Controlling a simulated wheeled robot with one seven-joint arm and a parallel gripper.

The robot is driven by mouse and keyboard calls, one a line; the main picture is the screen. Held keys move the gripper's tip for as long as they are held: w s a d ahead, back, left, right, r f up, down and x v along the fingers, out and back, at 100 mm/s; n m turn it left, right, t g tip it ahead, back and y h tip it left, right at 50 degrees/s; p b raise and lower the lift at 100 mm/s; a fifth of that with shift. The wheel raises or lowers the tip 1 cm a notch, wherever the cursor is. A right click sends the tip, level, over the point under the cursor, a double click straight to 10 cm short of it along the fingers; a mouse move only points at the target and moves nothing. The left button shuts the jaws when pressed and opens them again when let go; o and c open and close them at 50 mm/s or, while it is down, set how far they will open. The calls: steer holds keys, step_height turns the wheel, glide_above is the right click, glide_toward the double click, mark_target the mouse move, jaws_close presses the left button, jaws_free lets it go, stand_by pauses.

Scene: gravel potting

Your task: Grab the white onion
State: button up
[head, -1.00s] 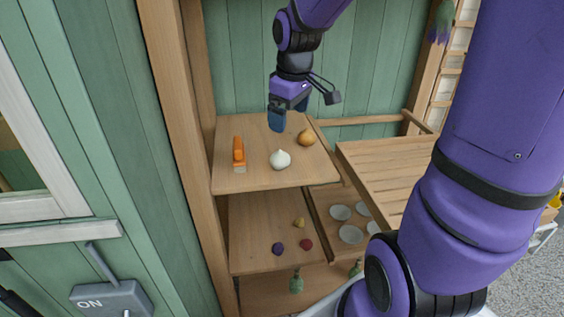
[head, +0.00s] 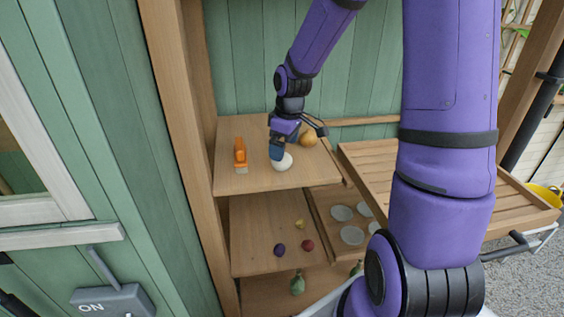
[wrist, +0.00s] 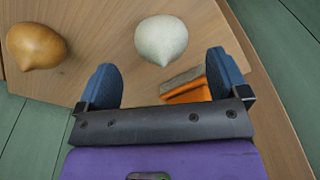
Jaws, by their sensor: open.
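The white onion (head: 284,163) sits on the upper wooden shelf, its top partly hidden by my gripper (head: 277,152) in the head view. In the wrist view the white onion (wrist: 161,39) lies ahead of my gripper (wrist: 161,82), roughly centred and just beyond the two blue fingertips. The fingers are open with nothing between them, apart from the onion in the picture.
A yellow-brown onion (head: 308,138) stands at the right back of the shelf (head: 240,184). An orange-handled tool (head: 240,153) lies at the left. A lower shelf (head: 250,255) holds small round items. A slatted wooden surface (head: 400,165) is to the right.

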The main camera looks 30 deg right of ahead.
mark_target(287, 162)
steer(key=shift+w+a+f, duration=0.1)
steer(key=shift+f, duration=1.2)
steer(key=shift+a+f, duration=0.1)
steer(key=shift+f, duration=1.15)
steer(key=c, duration=1)
steer(key=shift+r, duration=0.1)
